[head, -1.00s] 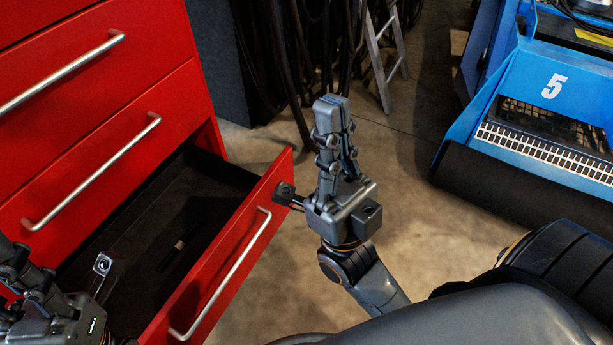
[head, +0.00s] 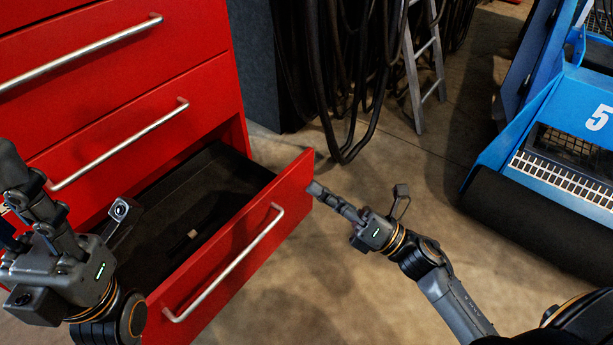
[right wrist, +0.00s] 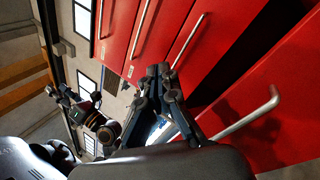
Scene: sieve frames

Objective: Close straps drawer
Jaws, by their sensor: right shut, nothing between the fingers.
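The open bottom drawer (head: 243,250) has a red front with a silver bar handle (head: 225,266) and a dark interior. A small pale object (head: 192,234) lies inside it. My right gripper (head: 316,188) is shut and empty, with its fingertips close to the upper right end of the drawer front; I cannot tell whether they touch it. In the right wrist view the shut fingers (right wrist: 160,72) show beside the red drawer front (right wrist: 275,125) and its handle (right wrist: 245,118). My left gripper (head: 25,185) is at the left, in front of the cabinet; its finger opening is unclear.
The red cabinet (head: 110,75) has closed drawers above the open one. Dark hanging hoses (head: 345,75) and a ladder (head: 415,70) stand behind. A blue machine (head: 560,130) marked 5 is at the right. The concrete floor between is free.

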